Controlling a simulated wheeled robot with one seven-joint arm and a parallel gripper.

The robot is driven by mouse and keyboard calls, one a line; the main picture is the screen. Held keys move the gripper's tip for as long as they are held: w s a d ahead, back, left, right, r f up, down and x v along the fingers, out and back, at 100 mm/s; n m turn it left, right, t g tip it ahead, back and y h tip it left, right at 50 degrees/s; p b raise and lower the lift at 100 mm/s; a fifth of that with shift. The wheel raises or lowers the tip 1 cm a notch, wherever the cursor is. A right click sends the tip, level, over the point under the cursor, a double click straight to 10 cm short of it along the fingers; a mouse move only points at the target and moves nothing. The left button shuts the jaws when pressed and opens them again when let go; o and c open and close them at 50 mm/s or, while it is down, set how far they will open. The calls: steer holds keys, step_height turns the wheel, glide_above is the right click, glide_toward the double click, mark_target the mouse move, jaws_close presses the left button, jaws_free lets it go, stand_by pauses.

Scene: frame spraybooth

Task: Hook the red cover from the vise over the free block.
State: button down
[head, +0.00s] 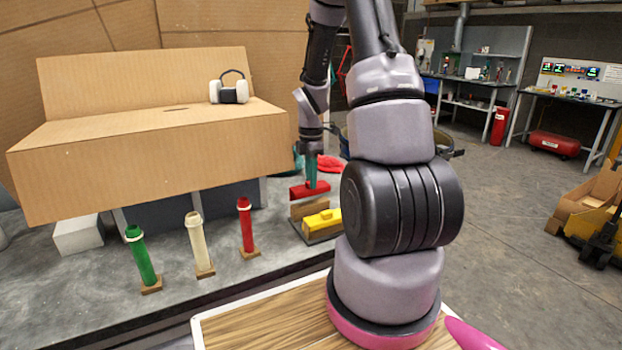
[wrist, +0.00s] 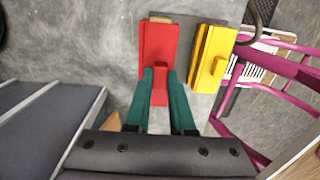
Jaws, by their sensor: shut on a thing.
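My gripper (head: 311,182) has teal fingers, pointing down and shut on the red cover (head: 299,193). In the wrist view the gripper (wrist: 160,72) holds the red cover (wrist: 158,42) near one end, between its fingertips. A bare wooden block (head: 308,209) is directly below the cover in the head view. Only a small end of this block (wrist: 160,19) shows past the cover in the wrist view. I cannot tell whether cover and block touch. A yellow cover (head: 322,222) sits beside them and also shows in the wrist view (wrist: 205,70). I cannot make out the vise.
A green post (head: 141,258), a cream post (head: 198,246) and a red post (head: 246,228) stand on the grey surface left of the block. A large cardboard structure (head: 150,160) is behind them. Magenta tubing (wrist: 275,90) lies right of the yellow cover in the wrist view.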

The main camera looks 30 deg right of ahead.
mark_target(311, 191)
steer(key=shift+f, duration=2.4)
steer(key=c, duration=0.7)
jaws_free()
step_height(311, 191, up, 10)
steer(key=shift+f, duration=0.2)
steer(key=shift+r, duration=0.6)
